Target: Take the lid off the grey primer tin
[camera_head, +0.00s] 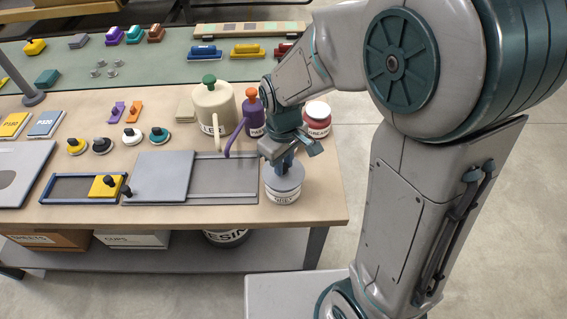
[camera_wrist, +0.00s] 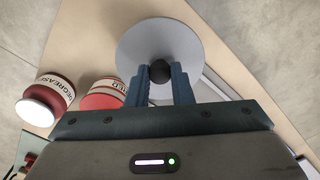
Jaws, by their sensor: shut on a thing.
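The tin's body is hidden under the lid in the wrist view.
A sliding-lid tray (camera_head: 225,180) lies left of the tin. The bench's right edge (camera_head: 340,200) is near.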

